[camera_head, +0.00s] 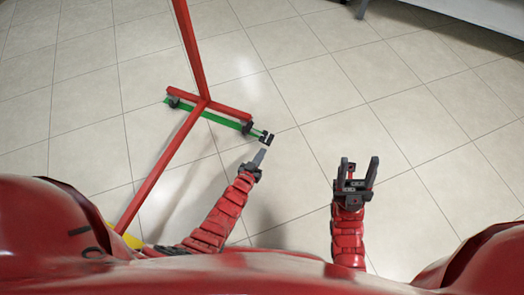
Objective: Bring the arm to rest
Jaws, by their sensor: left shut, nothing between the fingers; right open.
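My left gripper (260,157) is at the end of the red arm left of centre. Its fingers are together and hold nothing. It points up and to the right, just below the end of the green bar of the rack base in the picture; I cannot tell whether they touch. My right gripper (358,169) is right of centre. Its two dark fingers point up and stand apart, with nothing between them. Both grippers show against the tiled floor.
A red metal rack (192,50) stands at the left, with a green bar (222,119) and dark casters at its base. The tiled floor (430,110) is clear at the right. A grey edge of furniture (470,12) shows at the top right.

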